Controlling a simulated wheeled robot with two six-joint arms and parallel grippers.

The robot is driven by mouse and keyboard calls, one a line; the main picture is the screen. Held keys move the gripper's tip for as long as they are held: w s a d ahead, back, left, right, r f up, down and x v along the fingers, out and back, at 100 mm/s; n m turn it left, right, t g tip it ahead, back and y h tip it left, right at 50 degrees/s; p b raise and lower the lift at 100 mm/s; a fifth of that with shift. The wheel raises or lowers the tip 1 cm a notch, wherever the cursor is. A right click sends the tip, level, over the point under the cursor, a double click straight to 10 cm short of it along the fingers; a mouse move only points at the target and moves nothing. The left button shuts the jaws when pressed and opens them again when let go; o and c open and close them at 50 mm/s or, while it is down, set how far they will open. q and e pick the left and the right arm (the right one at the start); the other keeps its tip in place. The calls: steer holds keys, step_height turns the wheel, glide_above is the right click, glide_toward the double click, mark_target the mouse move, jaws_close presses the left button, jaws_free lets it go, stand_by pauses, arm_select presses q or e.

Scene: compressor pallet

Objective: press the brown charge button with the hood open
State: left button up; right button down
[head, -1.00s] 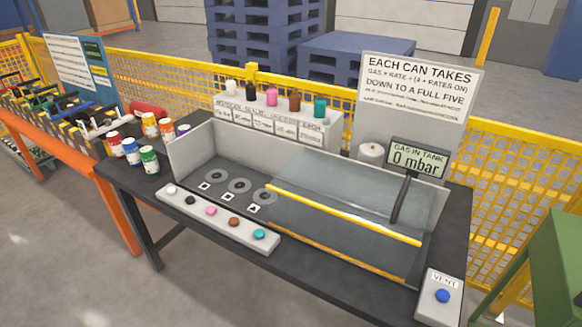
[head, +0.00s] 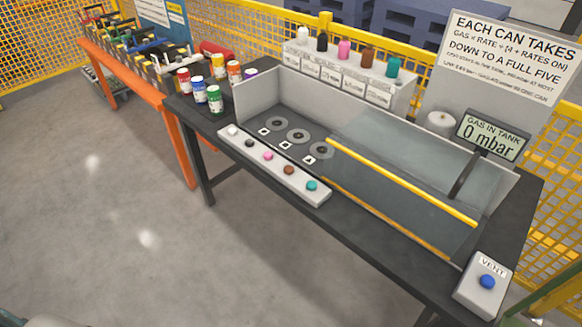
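The brown charge button (head: 289,170) sits on a pale button strip (head: 262,160) along the bench's front, between the pink button (head: 268,156) and the teal button (head: 312,186). White and black buttons are further left. The clear hood (head: 385,150) with yellow edge bars lies over the right part of the grey tank (head: 258,99). The left part, with three round seats (head: 298,136), is uncovered and empty. The gas display (head: 490,139) reads 0 mbar. Neither of my grippers is in view.
Several coloured cans (head: 214,99) stand at the bench's left end. Coloured bottles (head: 344,50) stand on a labelled rack behind the tank. A vent box (head: 484,286) with a blue button is at the front right. The floor (head: 150,250) in front is clear.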

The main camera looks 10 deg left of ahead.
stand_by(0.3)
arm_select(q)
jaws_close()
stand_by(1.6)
